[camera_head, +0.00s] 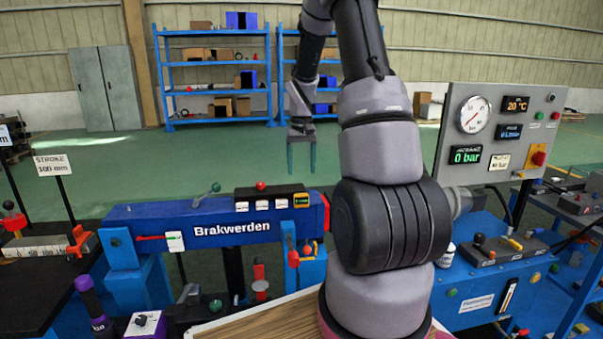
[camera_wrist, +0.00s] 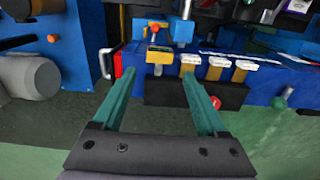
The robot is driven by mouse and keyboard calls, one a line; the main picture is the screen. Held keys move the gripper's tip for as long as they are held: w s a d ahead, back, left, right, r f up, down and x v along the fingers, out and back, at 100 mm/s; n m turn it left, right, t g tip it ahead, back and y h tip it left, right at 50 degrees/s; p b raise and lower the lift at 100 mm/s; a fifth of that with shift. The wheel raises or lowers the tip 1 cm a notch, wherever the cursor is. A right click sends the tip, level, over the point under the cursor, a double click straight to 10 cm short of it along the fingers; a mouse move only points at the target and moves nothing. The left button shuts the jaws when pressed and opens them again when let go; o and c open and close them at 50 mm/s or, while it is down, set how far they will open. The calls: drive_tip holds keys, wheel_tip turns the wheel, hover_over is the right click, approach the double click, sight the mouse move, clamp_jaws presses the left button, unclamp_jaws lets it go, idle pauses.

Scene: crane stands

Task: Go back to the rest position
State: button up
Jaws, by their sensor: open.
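My gripper (camera_head: 301,156) hangs from my raised arm in the upper middle of the head view, fingers pointing down. Its two green fingers are apart with nothing between them. In the wrist view, my gripper (camera_wrist: 160,85) is also open and empty. It is above and behind the blue crane beam marked "Brakwerden" (camera_head: 160,229) and touches nothing there. Beyond the fingertips in the wrist view is a blue housing (camera_wrist: 225,72) with several yellow-and-white keys (camera_wrist: 215,68).
A grey panel (camera_head: 540,106) with a gauge and displays stands at the right. A blue bench (camera_head: 490,285) is below it. The stroke sign (camera_head: 52,165) and black bench (camera_head: 35,300) are at the left. Blue shelves (camera_head: 213,75) stand far back, with open green floor before them.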

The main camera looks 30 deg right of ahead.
idle(0.4)
drive_tip(key=s+a+r+t, duration=0.2)
drive_tip(key=s+a+r, duration=0.25)
drive_tip(key=r, duration=0.45)
drive_tip(key=s+a+r+t, duration=0.2)
drive_tip(key=s+a+r, duration=0.3)
drive_tip(key=r, duration=0.4)
drive_tip(key=s+a+r+t+y, duration=0.1)
drive_tip(key=s+a+r, duration=0.2)
drive_tip(key=s, duration=0.4)
drive_tip(key=s+a+r+m+t+y, duration=0.1)
drive_tip(key=s+a+r+t, duration=0.1)
drive_tip(key=s, duration=0.6)
drive_tip(key=shift+s+a+r, duration=0.2)
drive_tip(key=shift+a+r, duration=0.25)
drive_tip(key=shift+r, duration=0.15)
idle(1.4)
